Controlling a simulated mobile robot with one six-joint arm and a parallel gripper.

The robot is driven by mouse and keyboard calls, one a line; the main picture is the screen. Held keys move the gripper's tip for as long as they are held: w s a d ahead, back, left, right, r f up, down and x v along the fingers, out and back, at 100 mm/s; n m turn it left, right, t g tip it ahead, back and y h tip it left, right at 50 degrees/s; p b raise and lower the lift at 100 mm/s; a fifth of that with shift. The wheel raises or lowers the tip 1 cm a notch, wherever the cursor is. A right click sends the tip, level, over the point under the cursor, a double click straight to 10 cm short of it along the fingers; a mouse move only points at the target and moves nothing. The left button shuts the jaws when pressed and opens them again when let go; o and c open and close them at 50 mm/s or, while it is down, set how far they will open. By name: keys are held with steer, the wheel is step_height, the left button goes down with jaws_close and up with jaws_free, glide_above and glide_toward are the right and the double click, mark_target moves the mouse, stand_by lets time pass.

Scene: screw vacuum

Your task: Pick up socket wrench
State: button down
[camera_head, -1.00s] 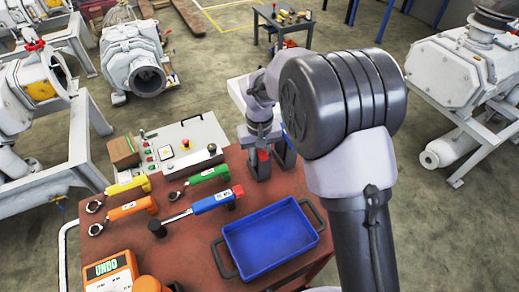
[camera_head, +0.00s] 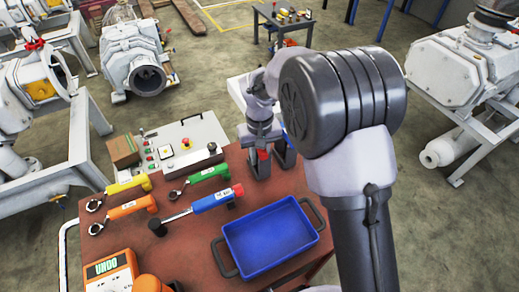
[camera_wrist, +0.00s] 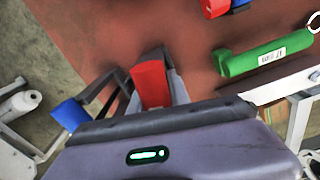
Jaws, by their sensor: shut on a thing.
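My gripper (camera_head: 268,158) is above the far right part of the brown-red table (camera_head: 190,262). It is shut on a red-handled tool (camera_head: 263,155). In the wrist view the red handle (camera_wrist: 150,84) sits between the two dark fingers. The rest of the held tool is hidden, so I cannot tell its full shape. Left of the gripper lie a green-handled wrench (camera_head: 208,173), a blue-handled tool with a red end (camera_head: 212,200), a yellow-handled wrench (camera_head: 128,185) and an orange-handled wrench (camera_head: 131,207).
A blue tray (camera_head: 270,240) with dark handles stands at the table's front right. A control box (camera_head: 185,145) is at the back left edge. An orange meter (camera_head: 110,272) is at the front left. White pumps (camera_head: 465,68) stand around the table on the floor.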

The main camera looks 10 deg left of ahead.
steer(key=shift+r, duration=0.1)
step_height(320, 180, up, 18)
steer(key=p, duration=0.7)
